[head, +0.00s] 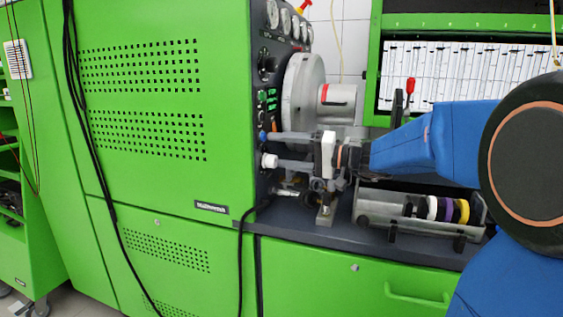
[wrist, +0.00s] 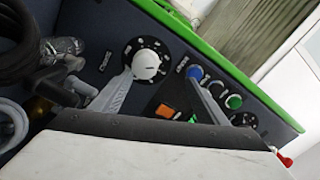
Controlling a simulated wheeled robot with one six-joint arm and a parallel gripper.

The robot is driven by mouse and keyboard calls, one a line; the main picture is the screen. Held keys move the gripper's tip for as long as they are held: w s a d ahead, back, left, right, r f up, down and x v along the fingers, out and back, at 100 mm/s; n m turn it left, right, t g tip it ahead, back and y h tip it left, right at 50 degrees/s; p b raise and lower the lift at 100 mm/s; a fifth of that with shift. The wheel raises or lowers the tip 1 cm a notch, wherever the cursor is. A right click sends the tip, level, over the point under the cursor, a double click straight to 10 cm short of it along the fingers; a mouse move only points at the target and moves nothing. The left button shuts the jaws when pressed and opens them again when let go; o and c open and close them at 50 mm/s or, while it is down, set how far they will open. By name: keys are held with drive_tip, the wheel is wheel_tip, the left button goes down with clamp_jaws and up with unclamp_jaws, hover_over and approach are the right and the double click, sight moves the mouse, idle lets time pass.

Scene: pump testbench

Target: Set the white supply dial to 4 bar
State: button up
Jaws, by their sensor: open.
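The white supply dial (wrist: 146,65) sits on a round black numbered face on the dark panel in the wrist view. It also shows in the head view (head: 268,160) on the side of the green cabinet. Its setting is too small to read. My gripper (wrist: 160,78) is open, with two grey fingers spread towards the panel. In the wrist view one fingertip is beside the dial's lower left edge and the other overlaps the area by the blue knob. In the head view my gripper (head: 279,148) points left at the panel. I cannot tell whether a finger touches the dial.
A blue knob (wrist: 195,72), a green knob (wrist: 234,102) and an orange switch (wrist: 167,112) are close by on the panel. Hoses (wrist: 20,60) hang at its left. On the bench, a grey holder (head: 378,208) carries coloured rings below my arm.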

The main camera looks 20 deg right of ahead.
drive_tip(key=r, duration=0.6)
drive_tip(key=shift+s+a+r, duration=0.15)
drive_tip(key=shift+s+r, duration=0.1)
drive_tip(key=shift+r, duration=0.15)
drive_tip(key=shift+c, duration=0.3)
